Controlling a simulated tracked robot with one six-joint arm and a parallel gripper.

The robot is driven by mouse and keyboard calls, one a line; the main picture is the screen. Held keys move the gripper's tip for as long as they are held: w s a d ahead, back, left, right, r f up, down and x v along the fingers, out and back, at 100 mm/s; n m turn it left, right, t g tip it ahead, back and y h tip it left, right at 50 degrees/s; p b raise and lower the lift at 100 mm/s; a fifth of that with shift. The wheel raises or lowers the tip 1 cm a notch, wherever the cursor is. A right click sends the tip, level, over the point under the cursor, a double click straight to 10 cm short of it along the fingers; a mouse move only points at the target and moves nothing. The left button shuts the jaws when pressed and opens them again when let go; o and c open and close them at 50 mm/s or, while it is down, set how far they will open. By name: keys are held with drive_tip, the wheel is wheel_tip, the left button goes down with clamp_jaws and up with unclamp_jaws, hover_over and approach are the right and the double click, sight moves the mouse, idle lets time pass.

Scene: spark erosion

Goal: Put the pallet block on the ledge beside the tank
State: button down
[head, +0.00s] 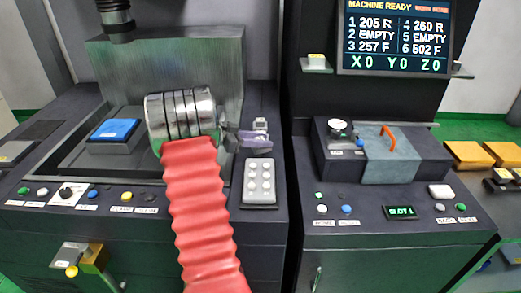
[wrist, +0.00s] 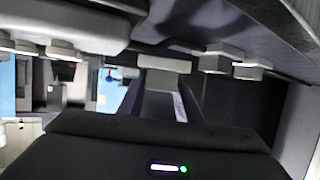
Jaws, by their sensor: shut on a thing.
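My gripper (head: 255,140) reaches right from the silver wrist, over the dark ledge (head: 262,217) on the right side of the tank (head: 60,165). Its lilac fingers are shut on a small light-grey block, which I take for the pallet block (head: 261,126). In the wrist view the grey block (wrist: 165,64) shows at the end of the fingers (wrist: 166,85). Much of it is hidden by the fingers. I cannot tell whether it touches the ledge. In the tank, a blue-topped block (head: 115,129) sits left of my arm.
A light-grey plate with several round white studs (head: 259,182) lies on the ledge, in front of my gripper. Buttons line the tank's front edge.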

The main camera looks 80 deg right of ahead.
drive_tip(key=shift+f, duration=1.75)
drive_tip(key=c, duration=1.6)
unclamp_jaws()
drive_tip(key=shift+f, duration=0.15)
drive_tip(key=shift+o, duration=0.2)
drive_tip(key=v, duration=1.2)
